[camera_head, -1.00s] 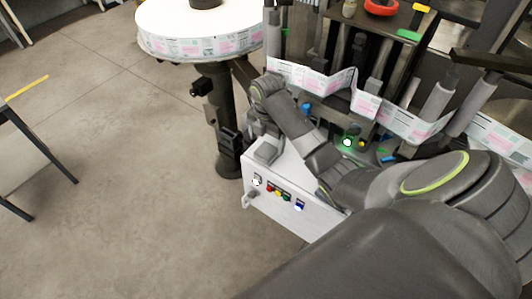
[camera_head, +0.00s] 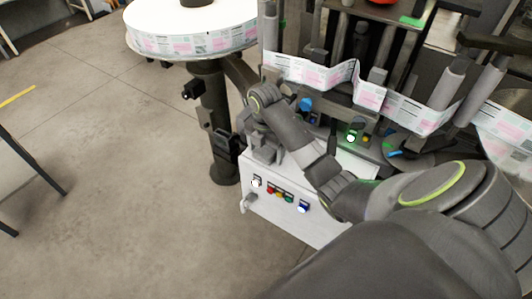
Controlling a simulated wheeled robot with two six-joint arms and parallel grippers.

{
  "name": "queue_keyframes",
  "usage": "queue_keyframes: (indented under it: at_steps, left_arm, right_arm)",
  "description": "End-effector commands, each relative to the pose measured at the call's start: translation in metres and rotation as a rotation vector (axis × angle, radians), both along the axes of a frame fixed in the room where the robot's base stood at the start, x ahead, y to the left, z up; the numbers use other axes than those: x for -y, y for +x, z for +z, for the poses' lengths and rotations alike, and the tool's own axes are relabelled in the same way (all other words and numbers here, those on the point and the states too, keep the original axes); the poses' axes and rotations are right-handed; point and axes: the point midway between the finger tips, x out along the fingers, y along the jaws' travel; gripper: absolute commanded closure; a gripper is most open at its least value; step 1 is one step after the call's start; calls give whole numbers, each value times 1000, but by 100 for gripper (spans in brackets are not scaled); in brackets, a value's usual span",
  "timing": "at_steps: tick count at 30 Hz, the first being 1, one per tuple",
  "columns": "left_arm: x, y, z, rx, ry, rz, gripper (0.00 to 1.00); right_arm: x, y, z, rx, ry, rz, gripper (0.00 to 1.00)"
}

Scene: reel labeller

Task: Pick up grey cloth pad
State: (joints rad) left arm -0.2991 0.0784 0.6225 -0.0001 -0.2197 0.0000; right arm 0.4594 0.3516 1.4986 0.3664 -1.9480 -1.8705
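My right arm comes in from the lower right and reaches left over the white control box (camera_head: 290,224). My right gripper (camera_head: 262,148) points down at the box's back left corner. A small grey block-like shape, which may be the grey cloth pad (camera_head: 266,156), sits at the gripper's tips on the box top. It is small and partly covered, so I cannot tell whether the fingers are closed on it. My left gripper is out of view.
The box front has a row of coloured buttons (camera_head: 280,193). A large label reel (camera_head: 190,45) stands on a dark post (camera_head: 218,120) to the left. The label web (camera_head: 310,72) runs behind my arm. Open floor (camera_head: 120,200) lies left; dark table legs (camera_head: 35,160) stand at the left edge.

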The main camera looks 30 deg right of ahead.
Motion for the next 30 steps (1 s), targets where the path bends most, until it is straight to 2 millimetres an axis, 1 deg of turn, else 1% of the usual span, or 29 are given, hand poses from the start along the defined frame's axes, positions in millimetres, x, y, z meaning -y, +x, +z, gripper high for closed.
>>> queue_keyframes:
  at_steps: [1,4,9,11,17,20,23,26,27,30]
  left_arm:
    - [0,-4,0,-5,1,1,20]
    - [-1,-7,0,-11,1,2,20]
    - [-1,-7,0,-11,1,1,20]
    - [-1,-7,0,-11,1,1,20]
    - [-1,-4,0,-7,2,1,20]
    - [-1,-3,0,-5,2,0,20]
    - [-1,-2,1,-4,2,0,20]
    - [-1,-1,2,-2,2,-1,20]
    - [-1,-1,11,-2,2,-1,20]
    - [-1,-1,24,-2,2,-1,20]
  right_arm:
    - [0,0,0,0,0,0,26]
    - [0,0,0,0,0,0,39]
    - [0,0,0,0,0,0,61]
    - [0,0,0,0,0,0,67]
    - [0,0,0,0,0,0,67]
    - [0,1,5,1,-1,0,67]
    - [0,1,14,4,-1,0,67]
    - [0,1,29,5,-1,0,67]
    - [0,0,35,0,0,-1,67]
    - [0,0,48,0,0,-1,67]
